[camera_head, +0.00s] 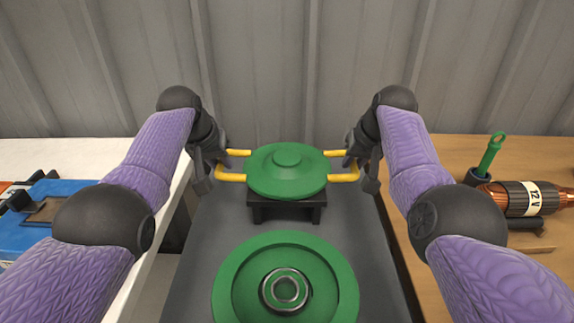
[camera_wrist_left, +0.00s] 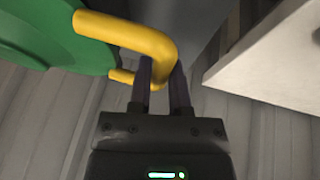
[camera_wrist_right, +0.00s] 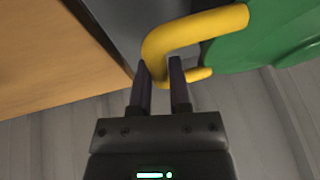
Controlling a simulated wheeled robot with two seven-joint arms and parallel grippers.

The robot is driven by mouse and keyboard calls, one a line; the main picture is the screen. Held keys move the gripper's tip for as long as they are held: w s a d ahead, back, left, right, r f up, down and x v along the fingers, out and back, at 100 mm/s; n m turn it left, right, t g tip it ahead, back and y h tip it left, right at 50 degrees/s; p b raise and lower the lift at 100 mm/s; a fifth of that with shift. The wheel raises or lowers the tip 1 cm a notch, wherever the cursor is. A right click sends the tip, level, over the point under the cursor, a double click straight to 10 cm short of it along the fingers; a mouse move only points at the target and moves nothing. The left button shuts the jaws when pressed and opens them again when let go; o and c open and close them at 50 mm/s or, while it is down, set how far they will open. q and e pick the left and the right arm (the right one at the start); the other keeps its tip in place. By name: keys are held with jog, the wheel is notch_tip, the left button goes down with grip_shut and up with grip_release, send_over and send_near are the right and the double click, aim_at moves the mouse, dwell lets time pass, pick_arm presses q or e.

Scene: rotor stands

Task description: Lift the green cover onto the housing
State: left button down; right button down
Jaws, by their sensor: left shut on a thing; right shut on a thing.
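The green cover (camera_head: 286,171) is a round disc with a raised middle and a yellow handle on each side. It is level, at the black stand (camera_head: 286,208); I cannot tell whether it touches the stand. My left gripper (camera_head: 218,170) is shut on the left yellow handle (camera_wrist_left: 140,38), and my right gripper (camera_head: 354,168) is shut on the right yellow handle (camera_wrist_right: 190,35). The green housing (camera_head: 235,285) is a round open shell with a bearing ring (camera_head: 285,290) in its middle. It lies on the grey table nearer to me.
The grey table (camera_head: 215,235) is clear between stand and housing at the sides. A white table (camera_head: 50,155) with a blue case (camera_head: 50,205) is on the left. A wooden table (camera_head: 450,155) on the right bears a copper rotor (camera_head: 530,198) and a green-handled tool (camera_head: 490,155).

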jog(key=shift+r, duration=0.1)
dwell(0.4)
